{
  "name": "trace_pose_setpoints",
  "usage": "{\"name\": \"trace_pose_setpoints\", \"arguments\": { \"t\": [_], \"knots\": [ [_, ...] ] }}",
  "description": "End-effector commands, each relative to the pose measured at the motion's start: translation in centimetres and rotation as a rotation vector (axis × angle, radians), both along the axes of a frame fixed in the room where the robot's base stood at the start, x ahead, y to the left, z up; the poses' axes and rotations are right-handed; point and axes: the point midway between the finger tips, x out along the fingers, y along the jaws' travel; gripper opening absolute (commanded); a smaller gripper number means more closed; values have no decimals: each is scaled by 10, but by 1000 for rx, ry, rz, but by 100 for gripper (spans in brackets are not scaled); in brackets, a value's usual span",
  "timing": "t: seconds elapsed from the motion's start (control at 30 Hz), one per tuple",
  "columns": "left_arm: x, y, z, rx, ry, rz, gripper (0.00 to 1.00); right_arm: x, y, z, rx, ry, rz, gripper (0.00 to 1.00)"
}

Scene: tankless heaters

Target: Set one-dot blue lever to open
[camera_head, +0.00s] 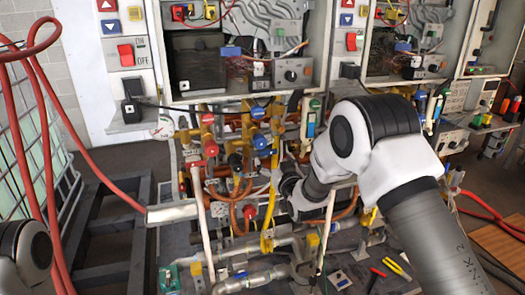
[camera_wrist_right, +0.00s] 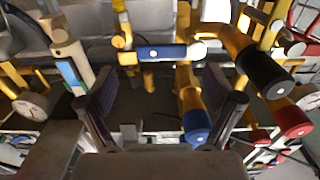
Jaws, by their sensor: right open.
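In the right wrist view a blue lever (camera_wrist_right: 172,52) with one pale dot lies crosswise on yellow-brass piping, beyond my fingertips and roughly in line with the gap between them. A round blue cap (camera_wrist_right: 196,124) on a brass fitting is nearer, close to the finger on the right of that view. My right gripper (camera_wrist_right: 163,105) is open, its two dark fingers well apart with nothing gripped. In the head view the right gripper (camera_head: 280,187) is beside the pipework, partly hidden by its own wrist. I cannot tell which blue part there is the lever.
Black (camera_wrist_right: 264,76) and red (camera_wrist_right: 292,118) capped fittings crowd the right of the wrist view. A gauge (camera_wrist_right: 30,106) is at its left. In the head view a red hose (camera_head: 52,130) hangs at left, and a heater cabinet (camera_head: 240,60) stands above the pipes.

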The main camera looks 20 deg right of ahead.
Motion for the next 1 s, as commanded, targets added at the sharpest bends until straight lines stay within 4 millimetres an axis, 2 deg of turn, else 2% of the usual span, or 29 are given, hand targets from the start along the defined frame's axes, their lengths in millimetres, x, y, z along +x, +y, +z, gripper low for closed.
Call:
{"name": "trace_pose_setpoints", "arguments": {
  "t": [0.2, 0.3, 0.57, 0.6, 0.67, 0.7, 0.83, 1.0],
  "knots": [
    [0, 0, 13, 0, 0, 0, 40, 42, 2, 2, 0, 0, 0, 91],
    [0, 0, 15, 0, 0, 0, 40, 53, 2, 0, 0, 2, 0, 91],
    [0, 0, 15, 0, 0, 0, 40, 57, 2, -1, 0, 3, 0, 91],
    [0, 0, 15, 0, 0, 1, 40, 57, 2, -1, 0, 3, 0, 84],
    [0, 0, 15, 0, 0, 1, 40, 56, 2, -1, 0, 3, 0, 62],
    [0, 0, 15, 0, 0, 0, 40, 56, 2, -1, 0, 3, 0, 48],
    [0, 0, 15, 0, 0, 1, 40, 56, 2, -1, 0, 3, 0, 2],
    [0, 0, 14, 0, 0, 1, 40, 56, 2, -1, 3, 2, 0, 2]
  ]
}}
